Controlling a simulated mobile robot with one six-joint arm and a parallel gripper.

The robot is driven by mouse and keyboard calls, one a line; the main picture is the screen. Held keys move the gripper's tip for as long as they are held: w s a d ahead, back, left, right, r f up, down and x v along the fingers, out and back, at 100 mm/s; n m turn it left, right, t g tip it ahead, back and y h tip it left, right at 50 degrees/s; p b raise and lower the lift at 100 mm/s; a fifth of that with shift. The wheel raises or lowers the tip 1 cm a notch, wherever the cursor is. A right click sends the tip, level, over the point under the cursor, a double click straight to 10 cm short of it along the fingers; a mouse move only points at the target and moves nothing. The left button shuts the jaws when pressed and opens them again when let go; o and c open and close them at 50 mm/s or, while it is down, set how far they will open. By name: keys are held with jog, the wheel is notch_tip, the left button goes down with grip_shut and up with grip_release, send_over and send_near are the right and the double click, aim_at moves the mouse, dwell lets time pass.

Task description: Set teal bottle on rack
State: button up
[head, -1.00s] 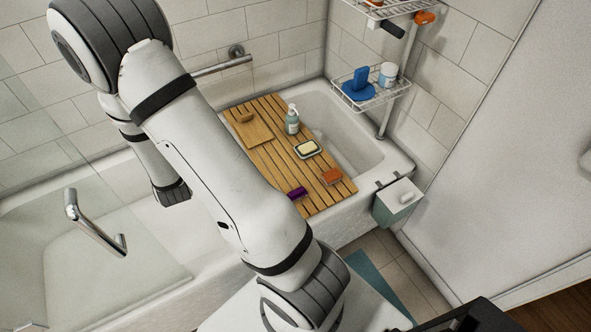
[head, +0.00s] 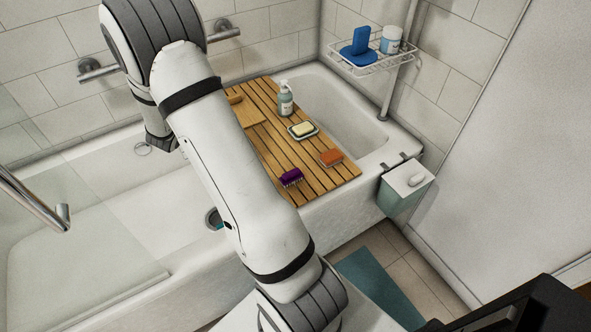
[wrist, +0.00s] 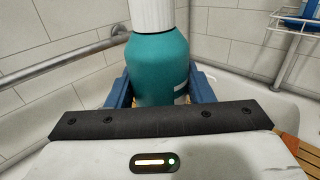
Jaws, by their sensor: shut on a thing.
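A teal bottle with a white top (wrist: 158,70) stands large in the middle of the wrist view. My gripper (wrist: 160,90) is shut on it, with a blue finger on each side of its body. The bottle's lower part is hidden behind the gripper. In the head view my arm hides the gripper and I cannot make out the held bottle. A slatted wooden rack (head: 268,146) lies across the tub. A white wire rack (head: 371,66) hangs in the corner; part of it also shows in the wrist view (wrist: 292,22).
The wooden rack bears a pump bottle (head: 286,103), a soap dish (head: 303,131), an orange item (head: 331,158), a purple brush (head: 291,178) and a small wooden board (head: 246,112). The wire rack bears a blue item (head: 360,45) and a white jar (head: 391,40). A grab bar (wrist: 75,58) runs along the wall.

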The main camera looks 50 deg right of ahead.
jog(key=s+d+f+m+g+h+b, duration=0.1)
jog(key=s+d+f+m+g+b, duration=0.1)
jog(key=d+f+m+g+b, duration=0.4)
jog(key=s+d+f+m+g+h+b, duration=0.1)
jog(key=s+d+f+g+b, duration=0.1)
jog(key=d+f+g+b, duration=0.5)
jog(key=d+f+b, duration=0.1)
jog(key=f, duration=0.2)
jog(key=f+t+b, duration=0.1)
jog(key=f+b, duration=0.1)
jog(key=f, duration=0.2)
jog(key=d+f+t+b, duration=0.1)
jog(key=f, duration=0.3)
jog(key=shift+s+d, duration=0.25)
jog(key=shift+d, duration=0.05)
jog(key=shift+f, duration=0.2)
jog(key=o, duration=1.1)
jog(key=shift+o, duration=0.2)
jog(key=shift+r, duration=0.1)
